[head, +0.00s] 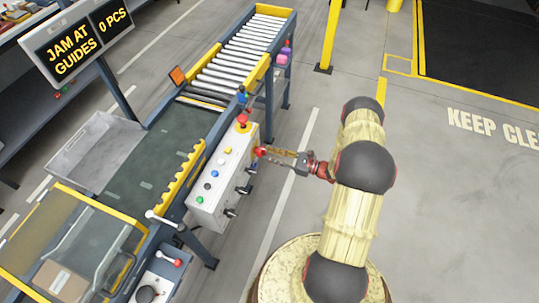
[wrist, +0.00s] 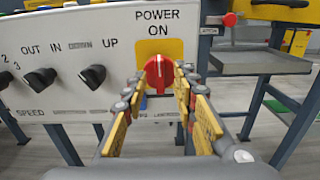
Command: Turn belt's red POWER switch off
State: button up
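The red POWER switch (wrist: 158,72) is a round knob on a yellow plate on the front of the white control panel (wrist: 95,50). Its grip stands about upright, towards the word ON above it. My gripper (wrist: 159,90) is open, with one yellow-padded finger on each side of the knob in the wrist view. Gaps show between the fingers and the knob; I cannot tell how deep it sits between them. In the head view my gripper (head: 277,154) reaches from the right to the red switch (head: 260,151) on the panel's side. Lettering below the switch is partly hidden.
Black knobs (wrist: 93,75) sit left of the switch. A red mushroom button (head: 242,119) stands on the panel top (head: 222,165). The conveyor belt (head: 150,160) runs behind it, with a box (head: 60,281) at its near end. A sign (head: 85,40) reads "JAM AT GUIDES". Floor at right is clear.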

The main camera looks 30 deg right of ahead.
jog(key=shift+w+a, duration=0.4)
jog(key=shift+w, duration=0.1)
jog(key=c, duration=0.3)
jog(key=c, duration=0.4)
grip_shut()
